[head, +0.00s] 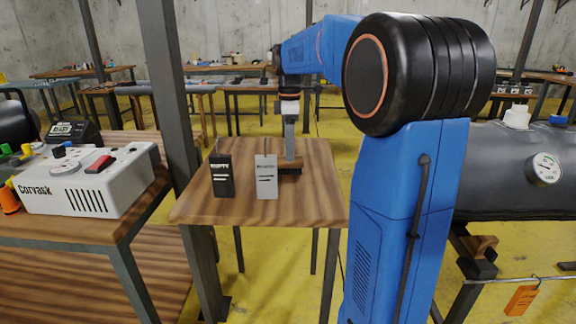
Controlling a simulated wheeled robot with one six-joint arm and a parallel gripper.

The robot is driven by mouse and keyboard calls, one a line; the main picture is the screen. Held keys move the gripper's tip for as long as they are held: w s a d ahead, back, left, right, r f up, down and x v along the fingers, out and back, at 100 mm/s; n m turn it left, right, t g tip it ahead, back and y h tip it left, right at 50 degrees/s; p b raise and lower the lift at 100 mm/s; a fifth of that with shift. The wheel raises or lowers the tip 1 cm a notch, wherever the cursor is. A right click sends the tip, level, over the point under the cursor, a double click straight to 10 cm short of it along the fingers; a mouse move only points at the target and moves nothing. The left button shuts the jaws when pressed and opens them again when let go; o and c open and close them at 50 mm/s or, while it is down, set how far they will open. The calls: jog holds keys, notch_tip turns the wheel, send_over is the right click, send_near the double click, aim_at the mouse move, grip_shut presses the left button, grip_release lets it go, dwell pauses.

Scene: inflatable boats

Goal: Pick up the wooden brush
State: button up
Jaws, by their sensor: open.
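The wooden brush (291,168) is a small brown block with dark bristles below it. It lies on the small wooden table (312,205), behind and just right of a light grey box. The box hides part of its left end. My gripper (289,158) points straight down at the brush from above, with its fingertips at or very close to the brush's top. It is open; the gap between the fingers and any contact with the brush are too small to make out.
A black box (222,176) and the light grey box (266,177) stand upright in front of the brush. A white Corvask device (85,182) sits on a bench at left. A dark post (168,95) rises beside the table, and a grey inflatable (500,175) is at right.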

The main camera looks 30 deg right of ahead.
aim_at(288, 165)
jog(key=f, duration=0.5)
jog(key=shift+a, duration=0.25)
jog(key=c, duration=1.2)
